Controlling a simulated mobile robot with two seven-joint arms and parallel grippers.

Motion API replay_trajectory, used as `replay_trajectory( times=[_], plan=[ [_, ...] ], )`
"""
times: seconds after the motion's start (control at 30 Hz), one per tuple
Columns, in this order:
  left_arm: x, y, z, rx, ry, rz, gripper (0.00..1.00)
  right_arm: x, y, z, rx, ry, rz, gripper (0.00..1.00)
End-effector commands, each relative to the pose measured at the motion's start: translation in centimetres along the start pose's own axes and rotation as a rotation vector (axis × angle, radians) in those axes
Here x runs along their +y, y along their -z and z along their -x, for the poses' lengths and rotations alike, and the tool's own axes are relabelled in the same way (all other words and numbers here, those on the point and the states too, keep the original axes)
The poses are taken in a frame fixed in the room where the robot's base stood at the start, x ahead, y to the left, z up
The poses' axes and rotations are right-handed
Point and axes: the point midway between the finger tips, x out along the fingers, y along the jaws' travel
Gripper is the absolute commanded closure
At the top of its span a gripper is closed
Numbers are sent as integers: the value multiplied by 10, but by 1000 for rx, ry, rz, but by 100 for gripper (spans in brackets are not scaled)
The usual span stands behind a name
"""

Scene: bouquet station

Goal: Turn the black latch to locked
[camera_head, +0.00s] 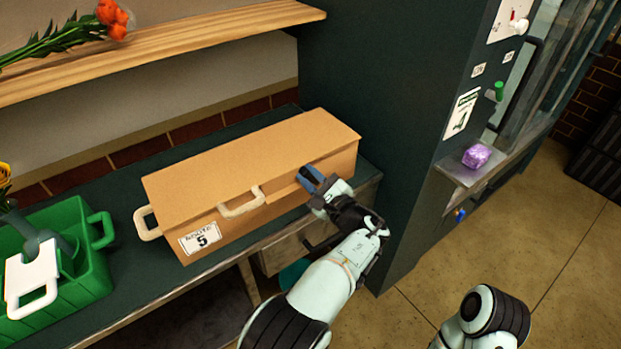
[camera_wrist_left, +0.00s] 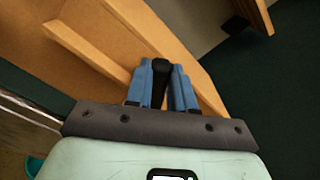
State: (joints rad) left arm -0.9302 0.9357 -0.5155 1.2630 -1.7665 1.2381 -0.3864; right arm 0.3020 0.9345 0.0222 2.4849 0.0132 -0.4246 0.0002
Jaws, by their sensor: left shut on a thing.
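My left gripper (camera_head: 316,178) is at the front of a long tan case (camera_head: 245,165), near its right end. The black latch (camera_wrist_left: 161,70) shows in the left wrist view, upright between the blue fingertips of the left gripper (camera_wrist_left: 166,75), which is shut on it. In the head view the fingers hide the latch. The angle of the latch against a locked mark cannot be told. The case lid is down. A part of my right arm shows at the lower right, but its gripper is out of view.
The case has cream handles on its front (camera_head: 242,203) and left end, and a white label (camera_head: 200,238). A green crate (camera_head: 88,285) stands left on the dark counter. A wooden shelf (camera_head: 190,40) holds red flowers above. A dark cabinet (camera_head: 400,110) rises close on the right.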

Motion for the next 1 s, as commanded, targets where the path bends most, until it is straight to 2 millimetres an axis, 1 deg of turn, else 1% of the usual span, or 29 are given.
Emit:
replay_trajectory(
  times=[0.33, 0.37, 0.4, 0.43, 0.77, 0.87, 0.97, 1.0],
  plan=[
    [0, 0, 0, 1, -1, 2, 100, 0, 0, 0, 1, 0, 0, 56],
    [0, 0, 0, 1, -1, 2, 74, 0, 0, 0, 1, 0, 0, 56],
    [0, 0, 0, 1, -1, 2, 61, 0, 0, 0, 1, 0, 0, 56],
    [0, 0, 0, 1, -1, 2, 51, 0, 0, 0, 1, 0, 0, 56],
    [0, 0, 2, 1, 0, 2, 51, 0, 0, 0, 0, 0, 0, 56],
    [-1, 1, 11, 3, 2, 2, 51, 0, 0, 0, 0, 0, 0, 56],
    [-1, 0, 28, 3, 3, 2, 51, 0, 0, 0, 0, 0, 0, 56],
    [-1, 0, 36, 4, 4, 2, 51, 0, 0, 0, -1, 0, 0, 56]
  ],
)
